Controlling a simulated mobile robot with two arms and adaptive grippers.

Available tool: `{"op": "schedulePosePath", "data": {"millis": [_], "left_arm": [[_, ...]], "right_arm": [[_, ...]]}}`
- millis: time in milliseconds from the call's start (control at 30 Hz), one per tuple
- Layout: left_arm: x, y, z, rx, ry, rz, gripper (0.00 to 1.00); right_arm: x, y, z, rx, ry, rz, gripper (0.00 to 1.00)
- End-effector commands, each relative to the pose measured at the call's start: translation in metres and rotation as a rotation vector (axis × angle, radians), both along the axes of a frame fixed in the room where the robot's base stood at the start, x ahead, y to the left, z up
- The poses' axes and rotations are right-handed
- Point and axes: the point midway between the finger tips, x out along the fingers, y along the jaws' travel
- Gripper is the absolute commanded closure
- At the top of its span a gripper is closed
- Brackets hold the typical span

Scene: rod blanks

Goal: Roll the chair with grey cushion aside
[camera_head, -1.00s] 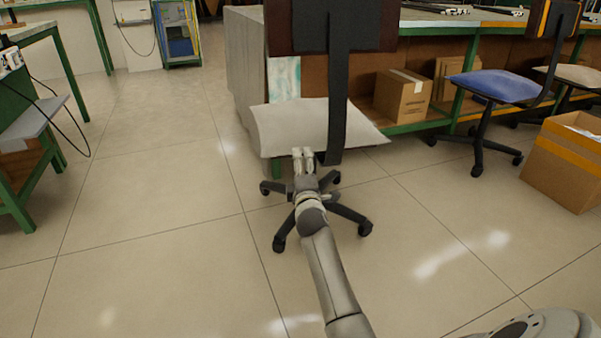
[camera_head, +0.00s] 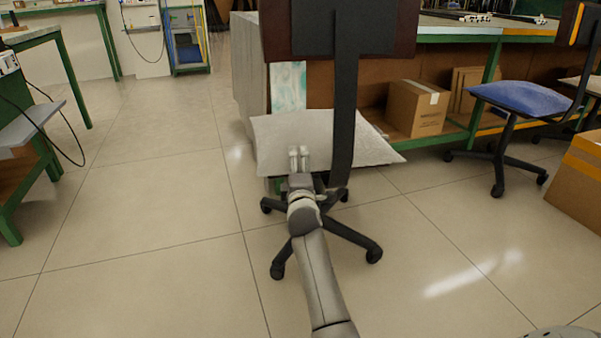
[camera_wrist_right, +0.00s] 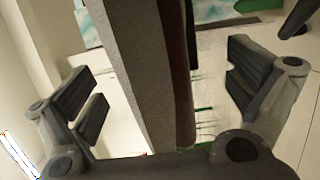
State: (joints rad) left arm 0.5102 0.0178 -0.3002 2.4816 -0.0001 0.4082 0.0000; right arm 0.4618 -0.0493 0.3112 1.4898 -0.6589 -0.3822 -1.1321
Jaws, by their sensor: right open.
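The chair with the grey cushion stands in front of me in the head view, with its pale grey cushion (camera_head: 281,130), dark backrest (camera_head: 288,28) and black wheeled base (camera_head: 352,236). My right gripper (camera_head: 300,157) is at the near edge of the cushion. In the right wrist view the gripper (camera_wrist_right: 168,92) is open, and the cushion (camera_wrist_right: 130,60) runs as a slab between its fingers. A gap shows on both sides, so the fingers look apart from it. My arm hides part of the chair's base. My left gripper is not in view.
A workbench with green legs (camera_head: 487,75) and a cardboard box (camera_head: 417,108) on its lower shelf stand behind the chair. A blue chair (camera_head: 522,97) and a larger box (camera_head: 580,180) are at the right. Open tiled floor (camera_head: 150,215) lies to the left.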

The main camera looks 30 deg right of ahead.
Motion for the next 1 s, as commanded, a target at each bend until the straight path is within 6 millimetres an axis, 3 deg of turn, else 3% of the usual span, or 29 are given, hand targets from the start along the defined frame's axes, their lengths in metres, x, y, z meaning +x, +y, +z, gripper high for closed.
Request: {"op": "schedulePosePath", "data": {"millis": [267, 1000], "left_arm": [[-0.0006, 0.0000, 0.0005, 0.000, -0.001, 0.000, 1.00], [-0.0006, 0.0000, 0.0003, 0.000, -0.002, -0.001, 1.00]], "right_arm": [[0.0001, 0.0002, 0.0006, 0.000, 0.000, 0.000, 0.01], [0.0000, -0.0001, -0.0001, 0.000, 0.001, 0.000, 0.96]]}}
